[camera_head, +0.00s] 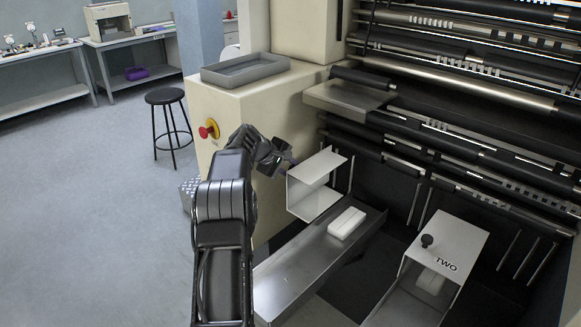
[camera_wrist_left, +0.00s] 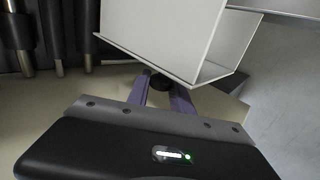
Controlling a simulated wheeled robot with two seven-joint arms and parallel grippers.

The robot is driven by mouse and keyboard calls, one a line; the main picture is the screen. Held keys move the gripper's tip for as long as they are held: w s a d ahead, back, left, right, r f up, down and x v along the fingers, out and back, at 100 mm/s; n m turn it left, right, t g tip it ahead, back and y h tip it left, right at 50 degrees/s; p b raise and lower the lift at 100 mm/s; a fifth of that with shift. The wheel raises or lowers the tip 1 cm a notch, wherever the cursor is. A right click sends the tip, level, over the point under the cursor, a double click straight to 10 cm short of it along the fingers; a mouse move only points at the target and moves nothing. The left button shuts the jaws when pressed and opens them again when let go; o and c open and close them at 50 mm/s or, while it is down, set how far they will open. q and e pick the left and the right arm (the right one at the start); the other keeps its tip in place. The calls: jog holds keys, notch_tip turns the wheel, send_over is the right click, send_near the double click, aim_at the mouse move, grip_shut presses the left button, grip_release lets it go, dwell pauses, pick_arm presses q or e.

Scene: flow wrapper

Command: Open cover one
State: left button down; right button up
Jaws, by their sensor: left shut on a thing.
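Cover one (camera_head: 313,170) is a white, box-like cover. In the left wrist view my purple gripper fingers (camera_wrist_left: 162,92) are closed around the black knob (camera_wrist_left: 160,81) on the cover (camera_wrist_left: 160,30). A white block (camera_head: 347,223) lies uncovered in the trough. My right gripper is not in view.
Cover two (camera_head: 457,240), marked TWO with a black knob (camera_head: 427,241), sits to the right over another trough. The machine's rollers and dark frame stand behind. A cream cabinet with a red stop button (camera_head: 209,129) and grey tray (camera_head: 245,70) stands at the left.

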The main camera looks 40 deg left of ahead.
pick_arm(q)
jog(key=shift+f, duration=0.1)
jog(key=c, duration=1.2)
grip_release()
jog(key=b+v, duration=0.2)
jog(key=v, duration=0.5)
jog(key=shift+s+r, duration=0.25)
jog(key=shift+r, duration=0.05)
